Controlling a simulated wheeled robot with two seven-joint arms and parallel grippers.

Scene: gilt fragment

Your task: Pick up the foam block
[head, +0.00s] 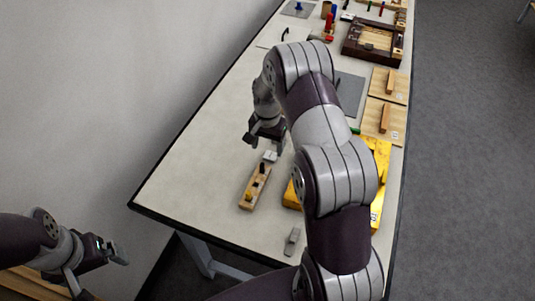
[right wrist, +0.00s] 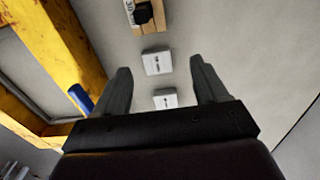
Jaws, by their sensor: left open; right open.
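I cannot tell for certain which thing is the foam block. Two small pale blocks with dark marks on top lie on the table in the right wrist view: one (right wrist: 157,62) between my fingertips in the picture, the other (right wrist: 165,99) closer to the palm. A pale block (head: 270,156) shows in the head view just below my right gripper (head: 265,138). That gripper is open and empty above the table; its two fingers also show in the right wrist view (right wrist: 160,66). My left gripper (head: 118,254) is open and empty, off the table's near left corner.
A wooden board with knobs (head: 247,203) lies just nearer than the pale block. A yellow frame (head: 381,160) stands to the right, partly hidden by my right arm. A small grey object (head: 292,240) lies near the front edge. The table's left side is clear.

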